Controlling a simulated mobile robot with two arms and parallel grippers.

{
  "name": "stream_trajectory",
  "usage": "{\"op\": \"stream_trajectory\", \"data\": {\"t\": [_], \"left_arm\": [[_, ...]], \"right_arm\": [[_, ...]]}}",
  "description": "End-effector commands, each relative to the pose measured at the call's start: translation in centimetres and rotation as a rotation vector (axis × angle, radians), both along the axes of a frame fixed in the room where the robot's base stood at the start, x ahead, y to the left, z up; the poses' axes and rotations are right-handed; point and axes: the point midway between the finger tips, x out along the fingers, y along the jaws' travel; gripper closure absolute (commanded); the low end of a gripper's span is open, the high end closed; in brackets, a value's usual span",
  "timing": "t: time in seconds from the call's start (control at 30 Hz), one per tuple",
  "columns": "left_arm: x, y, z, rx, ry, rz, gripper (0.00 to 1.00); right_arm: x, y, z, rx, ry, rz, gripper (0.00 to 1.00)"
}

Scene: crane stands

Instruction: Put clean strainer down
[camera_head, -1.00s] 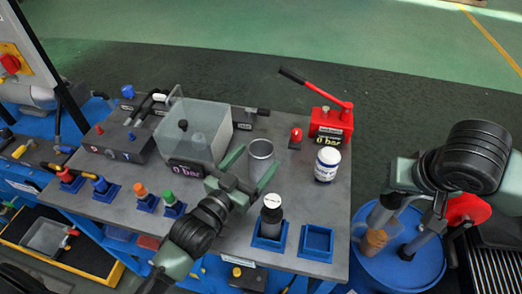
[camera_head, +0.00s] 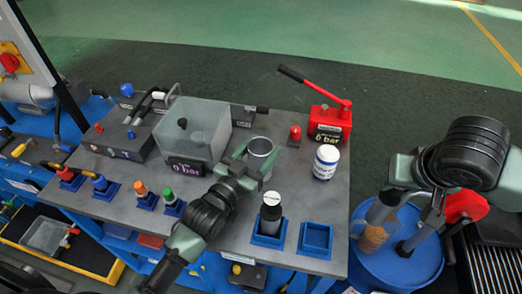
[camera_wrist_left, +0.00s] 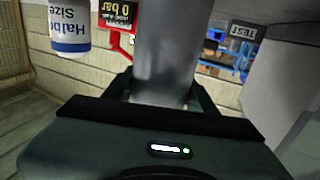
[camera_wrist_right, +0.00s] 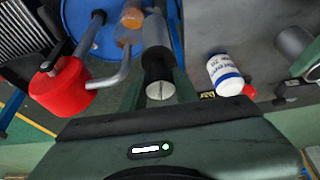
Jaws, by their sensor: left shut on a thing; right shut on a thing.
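A grey open-topped metal cylinder (camera_head: 261,147) stands on the grey bench top. My left gripper (camera_head: 250,157) is shut around it, and the left wrist view shows the cylinder (camera_wrist_left: 166,55) between the fingers. At the right, my right gripper (camera_head: 387,197) is shut on a tube (camera_head: 378,216) above the blue drum. In the right wrist view this tube (camera_wrist_right: 157,50) is grey with a black collar and a pale slotted end. A tan cylindrical part (camera_head: 373,237) shows at its lower end. I cannot tell which piece is the strainer.
Two blue square holders stand at the bench front: one with a dark bottle (camera_head: 270,212), one empty (camera_head: 316,238). A white-blue jar (camera_head: 326,162), red hand pump (camera_head: 330,122) and clear tank (camera_head: 195,130) surround the metal cylinder. The blue drum (camera_head: 420,255) stands right of the bench.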

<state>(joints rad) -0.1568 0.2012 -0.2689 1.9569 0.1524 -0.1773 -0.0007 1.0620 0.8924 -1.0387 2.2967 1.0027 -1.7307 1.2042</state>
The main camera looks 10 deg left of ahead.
Motion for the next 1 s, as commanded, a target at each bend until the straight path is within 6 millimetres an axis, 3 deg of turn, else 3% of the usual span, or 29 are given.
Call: {"op": "stream_trajectory", "data": {"t": [0.17, 0.37, 0.47, 0.6, 0.8, 1.0], "left_arm": [[0.0, 0.0, 0.0, 0.0, 0.0, 0.0, 0.95], [0.0, 0.0, 0.0, 0.0, -0.001, 0.0, 0.95], [0.0, 0.0, 0.0, 0.001, -0.001, 0.0, 0.95], [0.0, 0.0, 0.0, 0.001, 0.0, 0.0, 0.95], [0.0, 0.0, 0.0, 0.001, 0.001, 0.0, 0.95], [0.0, 0.0, 0.0, 0.001, 0.001, 0.0, 0.95]], "right_arm": [[1.7, 1.5, 1.5, 0.004, -0.005, -0.031, 1.0], [6.1, 6.1, 6.6, 0.005, -0.006, -0.141, 1.0], [8.2, 9.9, 9.0, 0.003, -0.004, -0.138, 1.0], [10.0, 16.5, 11.9, 0.002, -0.004, -0.043, 1.0], [10.0, 25.1, 15.2, -0.001, -0.004, 0.09, 1.0], [8.8, 29.7, 16.8, 0.0, -0.004, 0.17, 1.0]]}}
